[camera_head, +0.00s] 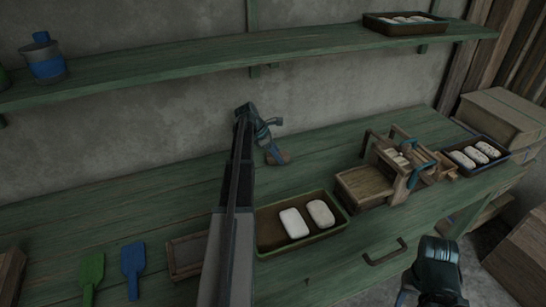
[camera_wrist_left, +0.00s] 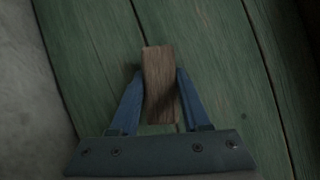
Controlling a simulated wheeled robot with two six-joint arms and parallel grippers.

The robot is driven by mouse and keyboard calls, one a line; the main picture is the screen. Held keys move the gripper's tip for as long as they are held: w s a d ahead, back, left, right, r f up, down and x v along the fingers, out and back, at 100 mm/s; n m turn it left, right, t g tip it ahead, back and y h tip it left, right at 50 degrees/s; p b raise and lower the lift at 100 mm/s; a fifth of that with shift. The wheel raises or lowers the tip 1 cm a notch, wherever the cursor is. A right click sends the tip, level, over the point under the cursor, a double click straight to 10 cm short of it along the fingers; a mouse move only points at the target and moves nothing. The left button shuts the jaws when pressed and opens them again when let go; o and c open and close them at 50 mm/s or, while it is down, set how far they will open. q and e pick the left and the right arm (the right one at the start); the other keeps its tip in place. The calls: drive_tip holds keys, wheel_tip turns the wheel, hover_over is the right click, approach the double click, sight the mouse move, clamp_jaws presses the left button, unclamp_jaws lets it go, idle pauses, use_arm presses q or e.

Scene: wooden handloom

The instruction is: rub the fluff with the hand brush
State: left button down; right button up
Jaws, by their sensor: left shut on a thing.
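My left gripper (camera_head: 272,153) is over the back part of the green bench, near the wall. In the left wrist view its blue fingers (camera_wrist_left: 160,80) are shut on a brown wooden block, which looks like the hand brush (camera_wrist_left: 160,62). The brush also shows as a small brown piece at the fingertips in the head view (camera_head: 284,158). Its bristles are hidden, and I cannot tell whether it touches the bench. I cannot make out any fluff. Part of my right arm shows at the lower right, without its fingers.
A tray (camera_head: 264,247) with two white pieces stands at the front middle. A small wooden loom (camera_head: 365,187) and another tray (camera_head: 503,158) are to its right. Blue (camera_head: 133,265) and green (camera_head: 91,272) paddles lie front left. A shelf (camera_head: 180,65) overhangs the back. Bench left of the gripper is clear.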

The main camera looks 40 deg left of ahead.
use_arm(q)
drive_tip(key=shift+w+d, duration=0.15)
drive_tip(key=shift+w, duration=0.15)
wheel_tip(320, 180, up, 6)
drive_tip(key=p, duration=0.6)
idle(0.3)
wheel_tip(320, 180, up, 3)
drive_tip(key=p, duration=0.3)
drive_tip(key=shift+r, duration=0.1)
